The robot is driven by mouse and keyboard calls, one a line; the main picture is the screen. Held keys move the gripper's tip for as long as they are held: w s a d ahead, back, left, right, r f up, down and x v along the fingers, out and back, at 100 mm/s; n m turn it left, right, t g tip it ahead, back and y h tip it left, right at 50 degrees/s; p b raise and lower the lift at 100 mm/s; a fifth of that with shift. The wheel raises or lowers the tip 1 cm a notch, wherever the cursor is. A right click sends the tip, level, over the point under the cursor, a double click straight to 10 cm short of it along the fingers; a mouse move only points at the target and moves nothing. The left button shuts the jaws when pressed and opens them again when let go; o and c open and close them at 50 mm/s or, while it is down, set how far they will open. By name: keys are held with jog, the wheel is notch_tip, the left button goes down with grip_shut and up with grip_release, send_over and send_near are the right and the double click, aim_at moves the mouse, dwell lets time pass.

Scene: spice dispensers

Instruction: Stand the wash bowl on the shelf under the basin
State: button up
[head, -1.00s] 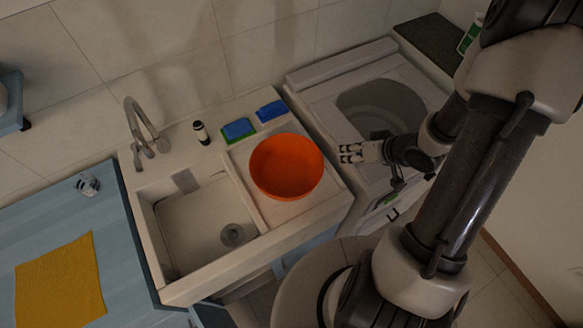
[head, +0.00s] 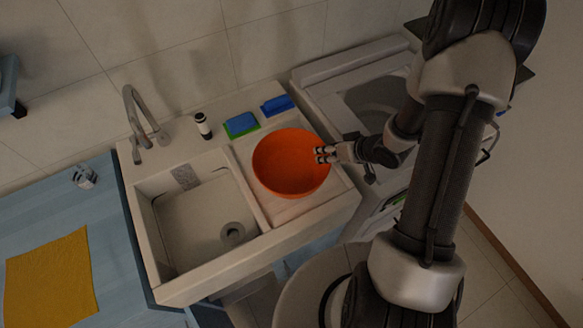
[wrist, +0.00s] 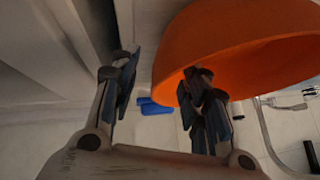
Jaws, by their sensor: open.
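The orange wash bowl (head: 287,163) stands on the drainboard right of the white basin (head: 200,225). My gripper (head: 320,154) is at the bowl's right rim in the head view. In the wrist view the bowl (wrist: 235,45) fills the upper right, and my gripper (wrist: 160,85) is open. Its right finger overlaps the bowl and its left finger is outside, beside it. I cannot tell whether a finger touches the bowl. The shelf under the basin is hidden from the head camera by the basin's front.
Blue and green sponges (head: 241,124) and a small dark-and-white bottle (head: 203,126) stand behind. A grey faucet (head: 138,115) rises at the basin's back left. A washing machine (head: 345,75) stands to the right. A yellow cloth (head: 50,280) lies on the blue counter (head: 110,215).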

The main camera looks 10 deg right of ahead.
jog(key=b+x, duration=0.2)
jog(key=x, duration=0.3)
jog(key=shift+s+a, duration=0.1)
jog(key=shift+a, duration=0.1)
jog(key=shift+c, duration=0.6)
grip_shut()
